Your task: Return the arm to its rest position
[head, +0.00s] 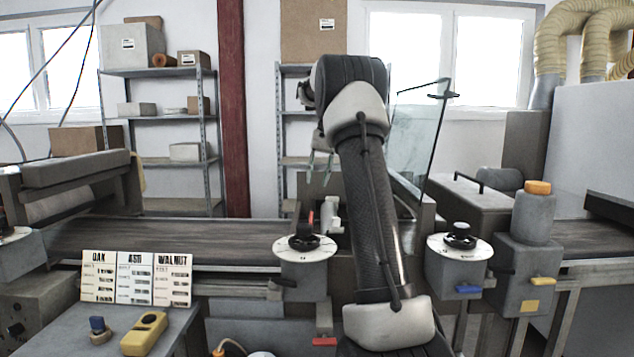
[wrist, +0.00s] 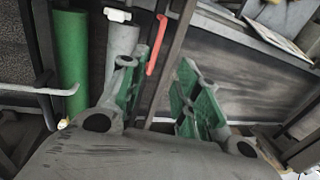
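My arm rises from the bottom centre of the head view and bends over at the top. My gripper (head: 320,165) hangs from it above the conveyor, with its green-padded fingers partly hidden behind the arm. In the wrist view my gripper (wrist: 162,92) has its two fingers well apart, with nothing held between them. The conveyor belt (head: 150,236) runs across below and behind it; the dark belt also shows in the wrist view (wrist: 250,80).
A dial post (head: 305,268) with a red lever stands left of my arm, another dial (head: 459,246) right of it. A glass panel (head: 421,130) stands close right. Sample cards (head: 135,278) and a yellow device (head: 144,334) occupy the left table. A green cylinder (wrist: 70,60) shows beside the fingers.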

